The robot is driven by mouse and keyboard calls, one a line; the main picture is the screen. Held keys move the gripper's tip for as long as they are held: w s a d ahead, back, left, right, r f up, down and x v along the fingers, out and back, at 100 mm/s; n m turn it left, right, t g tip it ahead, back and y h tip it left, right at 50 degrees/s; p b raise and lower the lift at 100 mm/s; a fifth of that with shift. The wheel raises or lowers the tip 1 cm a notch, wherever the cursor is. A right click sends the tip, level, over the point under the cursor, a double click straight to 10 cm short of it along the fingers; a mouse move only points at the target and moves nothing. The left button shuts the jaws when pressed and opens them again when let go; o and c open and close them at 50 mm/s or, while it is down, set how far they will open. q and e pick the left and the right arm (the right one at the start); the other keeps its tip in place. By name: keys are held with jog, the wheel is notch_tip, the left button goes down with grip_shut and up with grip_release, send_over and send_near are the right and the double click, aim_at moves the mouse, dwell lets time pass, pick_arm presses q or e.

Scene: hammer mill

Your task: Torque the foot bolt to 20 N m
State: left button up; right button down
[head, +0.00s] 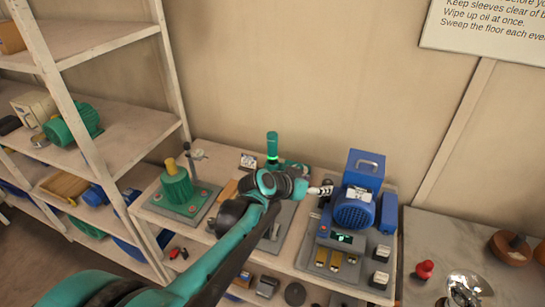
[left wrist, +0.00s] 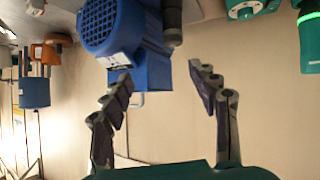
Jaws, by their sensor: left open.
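The blue motor (head: 354,208) stands on a grey base plate on the bench, with a ribbed round end facing me. It also shows in the left wrist view (left wrist: 152,66), at the top. My left gripper (head: 324,190) reaches in from the left, just beside the motor's upper left side. In the left wrist view the two fingers (left wrist: 160,76) are spread with nothing between them. I cannot make out the foot bolt in either view. A teal upright cylinder with a glowing green band (head: 272,150) stands behind my arm; I cannot tell whether it is a tool.
A green machine (head: 177,187) on a grey plate stands at the bench's left. A small green display (head: 343,238) and brass-coloured parts (head: 335,261) sit in front of the motor. Shelving (head: 85,45) rises at left. A grey table (head: 440,232) at right holds a red knob-shaped object (head: 424,270).

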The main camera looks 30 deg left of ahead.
pick_arm(q)
jog(key=w+a+f+t+y+b, duration=0.1)
jog(key=w+a+t, duration=0.1)
jog(key=w+a, duration=0.35)
jog(key=w+a+f+t, duration=0.1)
jog(key=w+a+t, duration=0.1)
jog(key=a, duration=0.7)
jog(key=n+t+y, duration=0.1)
jog(key=t+y, duration=0.1)
jog(key=y, duration=0.1)
send_near(269, 141)
jog(key=w, duration=0.4)
jog(key=shift+w+a+f+b, duration=0.1)
jog(key=shift+w+f+b, duration=0.05)
jog(key=shift+f+b, duration=0.25)
jog(key=shift+w+a, duration=0.15)
jog(key=shift+a, duration=0.05)
jog(key=w+b, duration=0.2)
jog(key=w, duration=0.4)
jog(key=shift+w+f, duration=0.1)
jog(key=shift+w, duration=0.65)
jog(key=shift+c, duration=0.4)
grip_shut()
